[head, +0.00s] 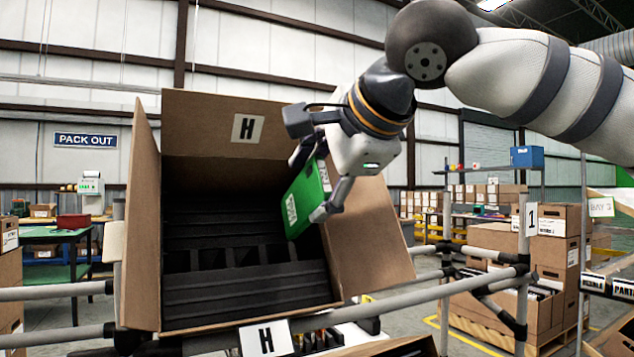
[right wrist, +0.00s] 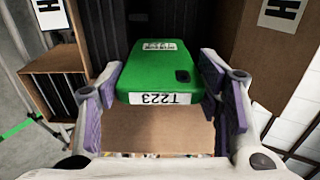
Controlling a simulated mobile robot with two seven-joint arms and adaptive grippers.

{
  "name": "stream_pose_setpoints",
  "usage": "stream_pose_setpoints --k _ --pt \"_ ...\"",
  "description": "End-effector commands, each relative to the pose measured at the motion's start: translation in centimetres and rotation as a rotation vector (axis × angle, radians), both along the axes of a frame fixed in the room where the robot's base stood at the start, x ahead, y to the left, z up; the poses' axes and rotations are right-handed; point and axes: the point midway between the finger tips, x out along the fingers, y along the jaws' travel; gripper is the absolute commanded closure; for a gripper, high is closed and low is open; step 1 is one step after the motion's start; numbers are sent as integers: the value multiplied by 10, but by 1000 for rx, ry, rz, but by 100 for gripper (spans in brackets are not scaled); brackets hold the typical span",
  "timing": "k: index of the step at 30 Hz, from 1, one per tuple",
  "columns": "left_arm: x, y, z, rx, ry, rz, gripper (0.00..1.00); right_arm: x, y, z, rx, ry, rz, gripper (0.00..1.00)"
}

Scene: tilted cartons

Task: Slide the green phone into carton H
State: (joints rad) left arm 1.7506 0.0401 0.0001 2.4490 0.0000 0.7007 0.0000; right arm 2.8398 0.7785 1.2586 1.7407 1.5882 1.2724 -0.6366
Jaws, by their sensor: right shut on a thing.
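The green phone (head: 307,198) is held between the fingers of my right gripper (head: 322,187) at the right side of the mouth of carton H (head: 345,235). The right gripper is shut on the phone. In the right wrist view the phone (right wrist: 160,78) sits between the two finger pads of the gripper (right wrist: 160,100), with white labels, one reading T223. Carton H is tilted, flaps open, with dark slotted foam inside and H labels on its back flap and below its front. The phone's lower part shows in front of the foam; whether it touches is unclear. My left gripper is not in view.
The open side flap of carton H stands right beside the gripper. Grey rack pipes (head: 440,287) run in front and to the right. Stacked cartons (head: 556,240) stand at the right. A green table (head: 45,236) is at the left.

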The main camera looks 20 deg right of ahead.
Motion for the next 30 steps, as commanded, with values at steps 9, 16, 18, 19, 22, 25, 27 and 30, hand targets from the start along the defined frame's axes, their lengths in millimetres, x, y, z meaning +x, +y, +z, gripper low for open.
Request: stream_pose_setpoints --k 9,16,18,19,22,25,27,30 --pt "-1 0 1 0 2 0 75 14 1 -10 1 -3 0 74" --pt "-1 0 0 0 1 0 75 29 1 -21 0 -2 0 74" --pt "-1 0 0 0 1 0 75 34 1 -25 0 -2 0 74" --pt "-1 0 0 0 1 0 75 36 1 -26 0 -2 0 74" --pt "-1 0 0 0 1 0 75 35 2 -25 0 -5 1 74" --pt "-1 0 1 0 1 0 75 35 3 -27 -1 -5 2 74" --pt "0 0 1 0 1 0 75 34 4 -30 -2 -5 4 74" --pt "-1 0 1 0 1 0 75 33 5 -32 -2 -6 5 74"
